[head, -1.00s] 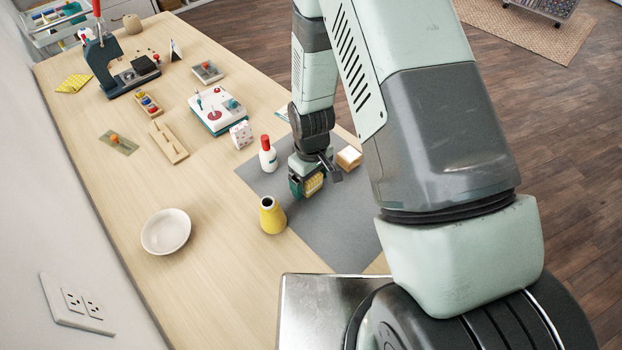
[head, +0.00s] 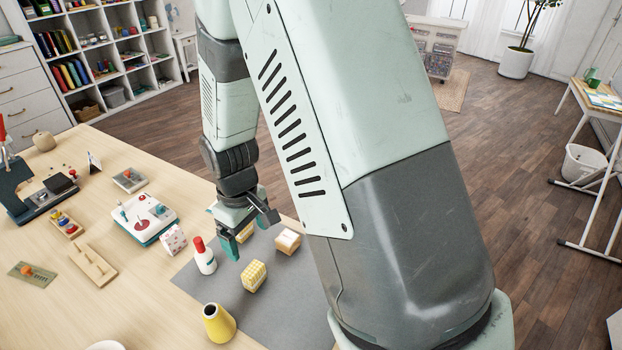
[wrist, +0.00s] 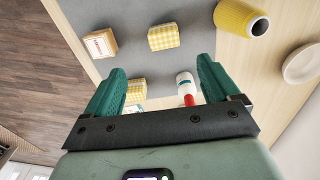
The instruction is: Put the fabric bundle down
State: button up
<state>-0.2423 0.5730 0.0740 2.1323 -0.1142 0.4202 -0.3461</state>
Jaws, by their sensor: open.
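A yellow-and-white checked fabric bundle (head: 254,276) rests on the grey mat (head: 300,295), between the yellow vase and the small wooden box. It also shows in the wrist view (wrist: 163,37), beyond the fingertips and clear of them. A second yellow checked bundle (wrist: 136,91) lies nearer in the wrist view, beside the left finger; in the head view it is partly hidden behind my gripper. My gripper (head: 238,243) is open, with nothing held between its teal fingers (wrist: 162,70). It hangs above the mat, apart from the first bundle.
A white bottle with a red cap (head: 204,258) stands left of my gripper. A yellow vase (head: 219,323) stands in front of the bundle, and a wooden box (head: 288,242) is to its right. Bare mat lies right of the bundle. Several sewing items occupy the table's left.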

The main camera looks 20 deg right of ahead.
jog(key=s+d+r+m+t, duration=0.2)
jog(key=d+r, duration=0.2)
jog(key=r, duration=0.9)
jog(key=s+d+r+m+t, duration=0.1)
jog(key=s+d+r+m, duration=0.2)
jog(key=s+r, duration=0.5)
jog(key=s+d+r+m+t, duration=0.2)
jog(key=s+d+r+m, duration=0.1)
jog(key=s+r, duration=0.4)
jog(key=shift+s+d+r, duration=0.4)
jog(key=shift+s+d, duration=0.35)
jog(key=shift+d, duration=0.05)
